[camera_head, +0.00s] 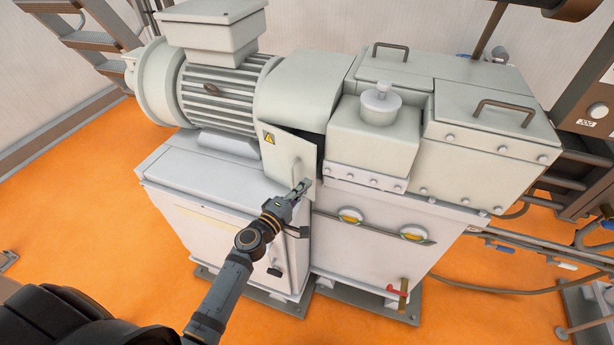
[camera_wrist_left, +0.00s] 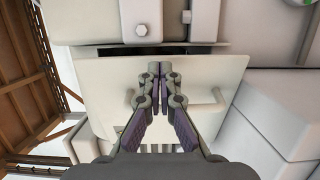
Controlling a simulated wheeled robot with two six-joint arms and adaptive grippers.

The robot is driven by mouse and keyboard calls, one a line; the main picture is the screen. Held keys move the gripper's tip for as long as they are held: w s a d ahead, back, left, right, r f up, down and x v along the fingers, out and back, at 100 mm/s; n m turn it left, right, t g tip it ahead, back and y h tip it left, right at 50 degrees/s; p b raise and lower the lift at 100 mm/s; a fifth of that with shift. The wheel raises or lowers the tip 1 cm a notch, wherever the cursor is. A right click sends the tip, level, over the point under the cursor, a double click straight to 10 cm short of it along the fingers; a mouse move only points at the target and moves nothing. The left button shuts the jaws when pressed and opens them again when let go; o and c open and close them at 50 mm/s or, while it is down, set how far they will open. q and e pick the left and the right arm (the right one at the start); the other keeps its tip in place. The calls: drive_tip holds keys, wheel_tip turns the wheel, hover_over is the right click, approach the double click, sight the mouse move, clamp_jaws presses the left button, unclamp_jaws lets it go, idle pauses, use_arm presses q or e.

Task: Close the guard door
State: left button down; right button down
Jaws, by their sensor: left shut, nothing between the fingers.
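The guard door (camera_head: 285,150) is a pale grey panel with a yellow warning triangle, on the machine's front between the motor and the gearbox block. It stands slightly ajar, with a dark gap along its top and right edge. In the left wrist view the door (camera_wrist_left: 100,75) fills the middle, with a dark slit along one edge and a bar handle (camera_wrist_left: 207,106) beside the fingers. My left gripper (camera_head: 302,186) is shut and empty at the door's lower right corner. In the wrist view its fingers (camera_wrist_left: 160,70) overlap the panel; I cannot tell whether they touch it. My right gripper is not in view.
The electric motor (camera_head: 225,85) is left of the door, and a block with a round cap (camera_head: 377,103) is right of it. Below are a white cabinet (camera_head: 215,215) and a base with two yellow gauges (camera_head: 350,215). Orange floor (camera_head: 480,310) is open in front.

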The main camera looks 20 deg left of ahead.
sight(314, 177)
use_arm(q)
drive_tip(key=shift+x, duration=0.8)
drive_tip(key=shift+w, duration=0.1)
drive_tip(key=shift+w+d, duration=0.1)
drive_tip(key=w+n+y, duration=0.1)
drive_tip(key=w+d+y, duration=0.1)
drive_tip(key=w+y, duration=0.1)
drive_tip(key=shift+f+n+t+b, duration=0.1)
drive_tip(key=shift+n+t+b, duration=0.2)
drive_tip(key=shift+n+b, duration=0.1)
drive_tip(key=shift+w+d, duration=0.2)
drive_tip(key=shift+w, duration=0.15)
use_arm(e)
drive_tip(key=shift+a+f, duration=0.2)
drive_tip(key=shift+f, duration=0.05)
use_arm(q)
drive_tip(key=shift+s+a, duration=0.15)
drive_tip(key=shift+a, duration=0.05)
